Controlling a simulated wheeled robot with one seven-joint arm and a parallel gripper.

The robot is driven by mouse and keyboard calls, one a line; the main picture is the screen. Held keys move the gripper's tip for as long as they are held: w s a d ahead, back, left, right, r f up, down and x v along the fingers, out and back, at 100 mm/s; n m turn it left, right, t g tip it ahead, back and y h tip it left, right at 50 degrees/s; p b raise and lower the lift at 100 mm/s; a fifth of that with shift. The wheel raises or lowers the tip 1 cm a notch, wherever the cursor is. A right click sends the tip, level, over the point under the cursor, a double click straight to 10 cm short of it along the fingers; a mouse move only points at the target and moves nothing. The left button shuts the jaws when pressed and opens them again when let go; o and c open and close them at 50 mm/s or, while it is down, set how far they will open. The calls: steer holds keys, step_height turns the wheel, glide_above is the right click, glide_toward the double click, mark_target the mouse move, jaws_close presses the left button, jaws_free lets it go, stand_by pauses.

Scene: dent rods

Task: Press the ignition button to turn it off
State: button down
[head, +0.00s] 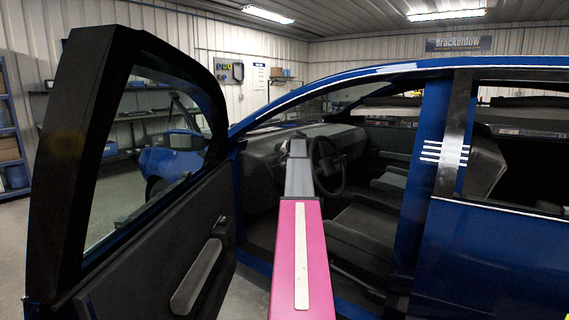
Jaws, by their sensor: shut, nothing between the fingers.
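The ignition button cannot be made out; the dash behind the wheel is dark and partly covered by my arm. A black steering wheel (328,167) shows inside the blue car, just right of my arm's far end. My pink arm reaches through the open doorway toward the dashboard (275,148). My gripper (297,147) is a small shape at the arm's far end, left of the wheel rim. It is shut and empty, with its fingers not clearly seen. Whether it touches the dash cannot be told.
The open car door (165,250) stands at the left, with a black window frame. The blue door pillar (425,170) bounds the opening at the right. Dark front seats (370,235) lie right of my arm. Shelving (10,140) stands at the far left wall.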

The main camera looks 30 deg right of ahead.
mark_target(285, 163)
stand_by(0.4)
steer(key=shift+r, duration=0.4)
steer(key=shift+r, duration=3)
